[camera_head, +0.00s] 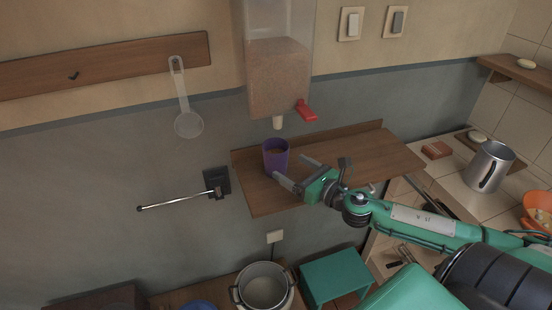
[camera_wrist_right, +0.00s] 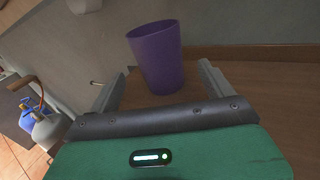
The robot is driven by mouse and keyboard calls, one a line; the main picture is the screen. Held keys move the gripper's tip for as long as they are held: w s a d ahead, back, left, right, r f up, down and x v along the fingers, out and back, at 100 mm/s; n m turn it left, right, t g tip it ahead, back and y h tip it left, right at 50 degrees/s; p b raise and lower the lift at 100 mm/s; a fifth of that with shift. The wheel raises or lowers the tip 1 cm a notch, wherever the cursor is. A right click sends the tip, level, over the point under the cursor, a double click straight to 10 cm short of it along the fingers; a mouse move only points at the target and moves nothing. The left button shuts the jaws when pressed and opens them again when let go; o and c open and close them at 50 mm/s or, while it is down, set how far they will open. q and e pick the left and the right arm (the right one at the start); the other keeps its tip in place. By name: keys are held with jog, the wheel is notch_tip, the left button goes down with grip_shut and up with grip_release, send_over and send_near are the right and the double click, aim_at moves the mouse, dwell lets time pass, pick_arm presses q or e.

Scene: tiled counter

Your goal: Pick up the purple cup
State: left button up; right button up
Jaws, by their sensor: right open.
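The purple cup (camera_head: 276,157) stands upright on a wooden wall shelf, below the spout of a clear dispenser. In the head view something brown shows inside it. My right gripper (camera_head: 291,172) reaches in from the right, its fingers open and pointing at the cup. In the right wrist view the cup (camera_wrist_right: 157,58) is ahead of the palm, between the lines of the two open fingers (camera_wrist_right: 160,82). I cannot tell whether a finger touches it. My left gripper is not in view.
The wooden shelf (camera_head: 385,160) is clear to the right of my gripper. The dispenser (camera_head: 278,75) with a red lever (camera_head: 305,110) hangs above the cup. A metal rod (camera_head: 175,202) sticks out left of the shelf. A pot (camera_head: 263,287) stands below. A metal jug (camera_head: 490,167) stands on the tiled counter.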

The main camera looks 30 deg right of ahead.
aim_at(286, 164)
jog(key=shift+x, duration=0.85)
jog(key=shift+w+a+p, duration=0.15)
jog(key=shift+w+p, duration=0.25)
jog(key=shift+w, duration=0.25)
jog(key=shift+p+x, duration=0.9)
jog(key=shift+x, duration=1.05)
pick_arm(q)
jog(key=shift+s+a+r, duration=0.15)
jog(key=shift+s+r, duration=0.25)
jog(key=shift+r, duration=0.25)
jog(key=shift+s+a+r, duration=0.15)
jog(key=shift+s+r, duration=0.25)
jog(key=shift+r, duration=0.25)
pick_arm(e)
jog(key=shift+w+a+f, duration=0.2)
jog(key=shift+w+a, duration=0.05)
jog(key=shift+w, duration=0.35)
jog(key=shift+c, duration=0.4)
jog(key=c, duration=1.1)
